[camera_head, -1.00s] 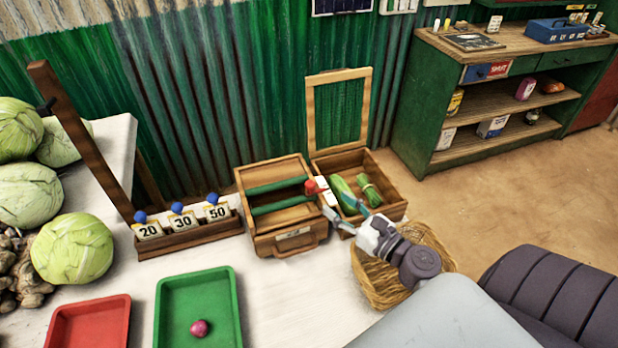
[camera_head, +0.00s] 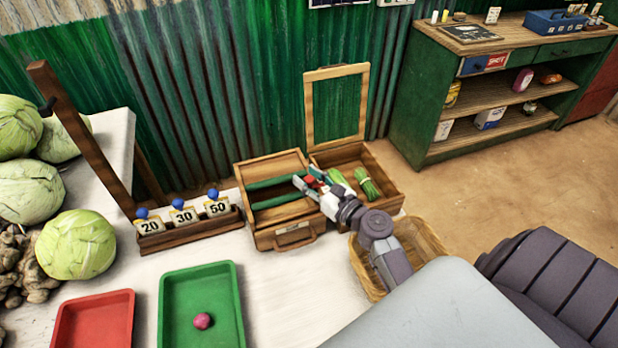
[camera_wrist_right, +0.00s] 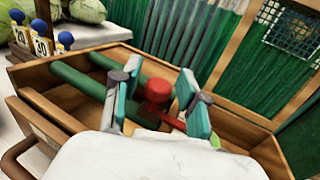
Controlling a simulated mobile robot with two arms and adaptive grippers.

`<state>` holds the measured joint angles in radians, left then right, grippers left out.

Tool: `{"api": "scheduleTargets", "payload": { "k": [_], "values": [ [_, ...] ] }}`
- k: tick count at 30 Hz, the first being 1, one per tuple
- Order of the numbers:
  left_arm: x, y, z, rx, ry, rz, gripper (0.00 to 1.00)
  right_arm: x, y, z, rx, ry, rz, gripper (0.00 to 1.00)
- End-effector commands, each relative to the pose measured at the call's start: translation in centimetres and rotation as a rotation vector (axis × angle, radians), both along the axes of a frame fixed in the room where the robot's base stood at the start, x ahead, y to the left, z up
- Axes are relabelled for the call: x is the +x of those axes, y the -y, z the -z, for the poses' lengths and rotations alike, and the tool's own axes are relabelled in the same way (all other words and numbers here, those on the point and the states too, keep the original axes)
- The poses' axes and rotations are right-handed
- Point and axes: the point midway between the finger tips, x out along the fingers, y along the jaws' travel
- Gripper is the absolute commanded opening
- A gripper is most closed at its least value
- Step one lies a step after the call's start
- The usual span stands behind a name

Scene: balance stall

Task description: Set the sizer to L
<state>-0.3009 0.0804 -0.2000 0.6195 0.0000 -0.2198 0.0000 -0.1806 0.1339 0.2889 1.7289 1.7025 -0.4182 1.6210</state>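The sizer appears to be the open wooden box (camera_head: 265,238) with green rollers (camera_head: 277,199) across it; the rollers also show in the wrist view (camera_wrist_right: 84,85). A red knob (camera_wrist_right: 158,90) stands at its right side. My right gripper (camera_head: 309,177) is over that side. In the wrist view its two teal-padded fingers (camera_wrist_right: 160,98) are spread on either side of the knob, with a visible gap at the left finger. No L mark is readable; the white front label is too small to read. My left gripper is not in view.
A lidded wooden box (camera_head: 385,205) with green vegetables stands right of the sizer, a wicker basket (camera_head: 425,245) in front of it. A rack (camera_head: 190,236) with number tags 20, 30 and 50 stands left. Green (camera_head: 235,300) and red (camera_head: 122,310) trays lie in front.

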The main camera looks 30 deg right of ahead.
Motion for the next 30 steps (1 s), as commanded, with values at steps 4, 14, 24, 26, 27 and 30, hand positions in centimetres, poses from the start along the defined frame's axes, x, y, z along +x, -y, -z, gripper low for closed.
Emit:
{"api": "scheduleTargets", "payload": {
  "k": [4,14,24,26,27,30],
  "values": [
    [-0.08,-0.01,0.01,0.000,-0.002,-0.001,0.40,-0.02,0.01,-0.01,0.000,0.000,0.000,0.13],
    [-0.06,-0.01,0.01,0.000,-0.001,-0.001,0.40,-0.04,0.02,-0.01,0.000,0.000,0.000,0.00],
    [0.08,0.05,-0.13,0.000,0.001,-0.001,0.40,-0.81,-0.17,0.06,0.002,-0.001,0.000,0.00],
    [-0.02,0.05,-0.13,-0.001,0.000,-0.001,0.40,-0.78,-0.16,0.02,0.001,0.000,0.000,0.00],
    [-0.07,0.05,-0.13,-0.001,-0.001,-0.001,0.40,-0.77,-0.16,-0.01,0.001,0.000,0.000,0.27],
    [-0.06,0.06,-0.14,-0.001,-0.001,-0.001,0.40,-0.76,-0.14,-0.04,0.001,0.001,0.000,0.43]
  ]
}}
